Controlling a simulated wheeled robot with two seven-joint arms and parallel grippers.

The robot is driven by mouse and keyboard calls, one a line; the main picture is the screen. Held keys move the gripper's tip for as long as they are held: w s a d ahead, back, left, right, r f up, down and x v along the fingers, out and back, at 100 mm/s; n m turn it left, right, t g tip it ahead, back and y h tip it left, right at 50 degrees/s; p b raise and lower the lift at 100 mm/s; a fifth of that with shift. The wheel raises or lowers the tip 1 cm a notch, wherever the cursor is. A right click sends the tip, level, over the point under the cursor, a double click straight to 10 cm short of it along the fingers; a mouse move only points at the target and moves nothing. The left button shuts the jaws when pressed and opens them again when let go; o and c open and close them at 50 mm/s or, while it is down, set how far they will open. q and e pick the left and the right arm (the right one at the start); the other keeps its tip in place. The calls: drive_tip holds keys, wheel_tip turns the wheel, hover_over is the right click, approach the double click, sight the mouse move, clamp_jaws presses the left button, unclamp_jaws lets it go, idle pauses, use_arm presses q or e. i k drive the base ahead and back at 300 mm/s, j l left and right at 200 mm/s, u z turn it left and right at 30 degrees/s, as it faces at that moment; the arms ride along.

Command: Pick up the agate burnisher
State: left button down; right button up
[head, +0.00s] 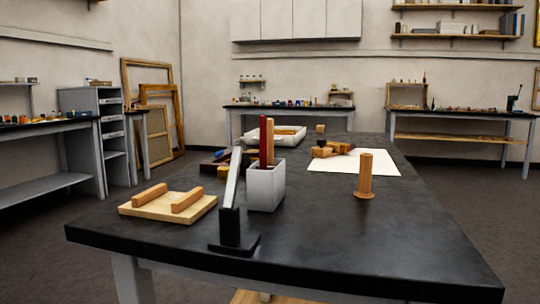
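No thing here can be named as the agate burnisher with certainty. A grey square pot (266,187) stands on the dark table with upright tools in it: a dark red stick (263,142) and a tan wooden stick (271,142). Their lower ends are hidden in the pot. In front of it, a pale grey bar (233,177) leans slightly on a black stand (234,242). A light wooden board (140,208) with two wooden bars (186,200) lies to the left. Neither of my grippers is in view.
The black tabletop (320,245) is clear at front right. A wooden peg on a round base (365,176) stands at the right. Behind are a white sheet (390,164) with wooden blocks, a white tray (289,137) and dark items (214,163). Benches line the walls.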

sight(270, 122)
drive_tip(key=k, duration=0.5)
drive_tip(key=k+j, duration=0.1)
drive_tip(key=j, duration=0.4)
drive_tip(key=k+j, duration=0.1)
drive_tip(key=j, duration=0.4)
drive_tip(key=k+j+u, duration=0.1)
drive_tip(key=j, duration=0.4)
